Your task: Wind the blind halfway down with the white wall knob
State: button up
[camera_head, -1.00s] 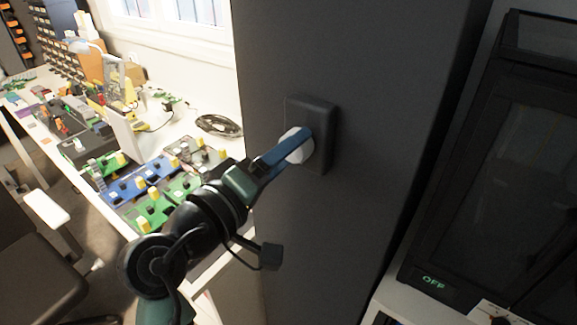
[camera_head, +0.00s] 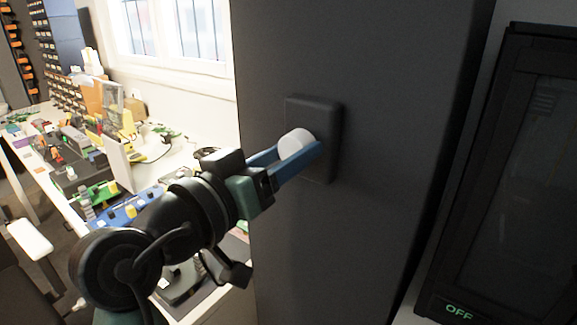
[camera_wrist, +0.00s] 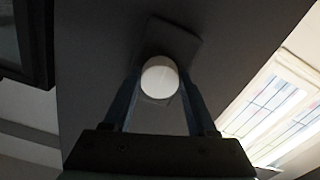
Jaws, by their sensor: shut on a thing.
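The white round knob (camera_head: 296,143) sits on a dark rectangular wall plate (camera_head: 322,112) on the side of a dark grey pillar. My gripper (camera_head: 291,158) has its two blue fingers on either side of the knob and is shut on it. The wrist view shows the knob (camera_wrist: 159,77) between both fingers, with the plate (camera_wrist: 172,42) behind it. The blind itself cannot be made out. The window (camera_head: 175,30) at the upper left shows panes with dark bars, and it also shows at the right of the wrist view (camera_wrist: 275,110).
A white workbench (camera_head: 60,190) crowded with circuit boards and boxes runs along the left. A chair (camera_head: 30,240) stands at the lower left. A dark cabinet with a glass front (camera_head: 510,170) and a green OFF display is at the right. The pillar face around the plate is bare.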

jog(key=shift+m, duration=0.4)
jog(key=o, duration=1.4)
jog(key=shift+c, duration=0.2)
jog(key=b+v, duration=0.1)
jog(key=v, duration=1.2)
